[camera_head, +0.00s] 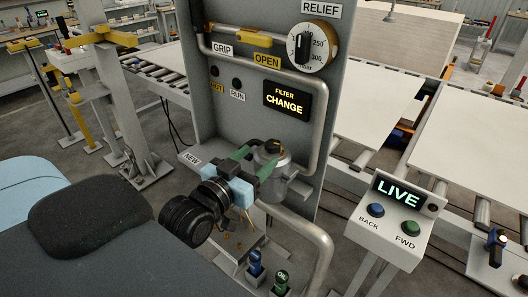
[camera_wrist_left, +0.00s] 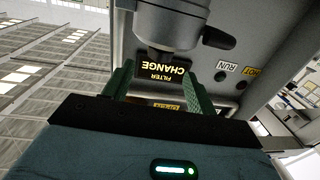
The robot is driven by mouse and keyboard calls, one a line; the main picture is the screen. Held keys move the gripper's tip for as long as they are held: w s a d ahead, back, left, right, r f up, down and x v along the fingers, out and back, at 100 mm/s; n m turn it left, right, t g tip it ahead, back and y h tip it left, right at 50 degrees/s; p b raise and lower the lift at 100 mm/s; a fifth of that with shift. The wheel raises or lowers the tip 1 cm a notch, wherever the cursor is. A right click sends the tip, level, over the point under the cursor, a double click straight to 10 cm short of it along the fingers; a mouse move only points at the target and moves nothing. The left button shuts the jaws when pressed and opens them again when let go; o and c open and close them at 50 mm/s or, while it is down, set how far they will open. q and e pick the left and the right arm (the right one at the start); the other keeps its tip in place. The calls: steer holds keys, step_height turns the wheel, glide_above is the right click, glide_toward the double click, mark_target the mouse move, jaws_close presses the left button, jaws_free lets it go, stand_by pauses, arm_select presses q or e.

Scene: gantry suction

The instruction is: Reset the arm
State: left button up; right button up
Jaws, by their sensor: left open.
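My left arm (camera_head: 195,215) reaches in from the lower left, with a black wrist and a pale blue block. My left gripper (camera_head: 254,162) is open, its two green fingers spread at the grey filter housing (camera_head: 279,172) under the panel. In the left wrist view the gripper (camera_wrist_left: 158,84) shows the fingers apart with nothing between them. The grey housing (camera_wrist_left: 172,25) is just beyond the fingertips there; I cannot tell whether they touch it. My right gripper is not in view.
The grey panel (camera_head: 215,115) carries a sign (camera_head: 287,101) reading FILTER CHANGE, a RELIEF dial (camera_head: 312,46) and a yellow lever (camera_head: 248,38). A grey pipe (camera_head: 318,125) runs around it. A LIVE console (camera_head: 400,213) stands at the right. Blue and green OIL items (camera_head: 268,272) sit below.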

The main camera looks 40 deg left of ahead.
arm_select(q)
steer(key=shift+s, duration=0.2)
stand_by(0.4)
steer(key=s+d+f+m+g, duration=0.15)
steer(key=s+f+g, duration=0.25)
steer(key=f, duration=0.5)
steer(key=s+d+f+n+g, duration=0.15)
steer(key=s+f+g, duration=0.25)
steer(key=f, duration=0.4)
steer(key=s+d+f+m+g, duration=0.1)
steer(key=s+d+f+g, duration=0.1)
steer(key=s+f+g, duration=0.5)
steer(key=s+d+f+m+g, duration=0.15)
steer(key=s+f, duration=0.25)
steer(key=s, duration=0.8)
steer(key=w+d+f+t+h, duration=0.2)
steer(key=w+f+t, duration=0.4)
steer(key=f, duration=0.4)
steer(key=shift+w+d+t, duration=0.15)
steer(key=shift+d+t, duration=0.25)
steer(key=shift+t, duration=0.45)
steer(key=shift+a+r+n, duration=0.1)
steer(key=shift+n, duration=0.15)
